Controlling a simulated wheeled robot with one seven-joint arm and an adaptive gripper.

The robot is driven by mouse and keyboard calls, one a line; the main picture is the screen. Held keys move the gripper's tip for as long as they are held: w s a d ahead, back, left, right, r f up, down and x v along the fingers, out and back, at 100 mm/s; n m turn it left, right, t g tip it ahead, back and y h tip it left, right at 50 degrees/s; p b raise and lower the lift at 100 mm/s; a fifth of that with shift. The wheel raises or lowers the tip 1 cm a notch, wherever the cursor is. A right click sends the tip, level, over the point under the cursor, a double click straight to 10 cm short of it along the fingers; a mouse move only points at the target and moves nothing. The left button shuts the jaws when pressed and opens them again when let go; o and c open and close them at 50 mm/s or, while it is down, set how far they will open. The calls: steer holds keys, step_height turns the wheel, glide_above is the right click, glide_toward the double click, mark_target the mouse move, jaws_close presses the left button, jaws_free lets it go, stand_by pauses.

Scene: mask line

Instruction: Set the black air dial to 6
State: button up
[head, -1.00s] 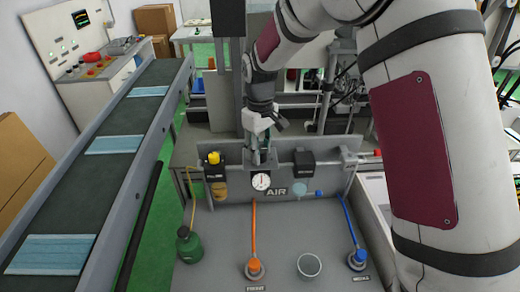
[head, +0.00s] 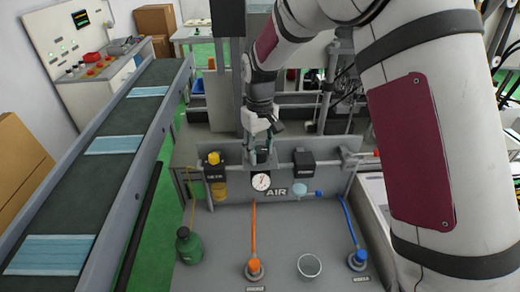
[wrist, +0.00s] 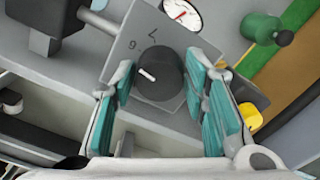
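The black air dial (wrist: 160,76) is a round knob on a grey plate in the wrist view. Its white mark lies left of its middle. Upside-down digits that look like 6 and 7 show on the plate above it; others are hidden. In the head view the dial (head: 263,157) sits above the round white gauge (head: 261,182), left of the AIR label. My gripper (wrist: 160,65) is open, with a teal-padded finger on either side of the dial. I cannot tell whether either finger touches it. My gripper (head: 262,150) also shows above the panel.
A black unit (head: 304,163) is right of the dial, and a yellow-capped unit (head: 214,172) is left. A green bottle (head: 189,245), an orange fitting (head: 255,269), a grey cup (head: 309,266) and a blue fitting (head: 357,259) stand in front. A conveyor (head: 88,195) runs at left.

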mark_target(260, 149)
steer(key=shift+o, duration=0.6)
steer(key=shift+r, duration=0.2)
step_height(260, 149, up, 12)
steer(key=shift+f, duration=0.2)
